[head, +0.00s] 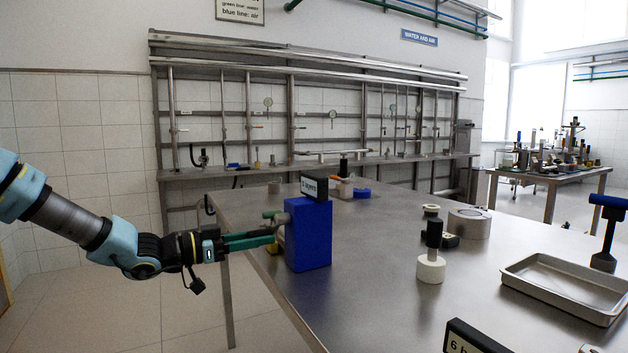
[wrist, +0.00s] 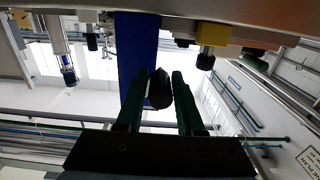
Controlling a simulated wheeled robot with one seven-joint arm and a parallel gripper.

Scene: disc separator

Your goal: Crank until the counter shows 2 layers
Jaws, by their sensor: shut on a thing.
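A blue box (head: 308,240) stands upright at the near left edge of the steel table; it also shows in the wrist view (wrist: 137,45). A black counter sign (head: 314,187) sits on top, its small white text seeming to read "2 layers". My gripper (head: 276,236) reaches in from the left at the box's side. In the wrist view, its two green fingers are closed around a dark rounded crank knob (wrist: 160,90). The crank arm is mostly hidden by the fingers and the box.
Another black sign (head: 470,340) is at the front edge. A wall rack stands behind. The floor left of the table is clear.

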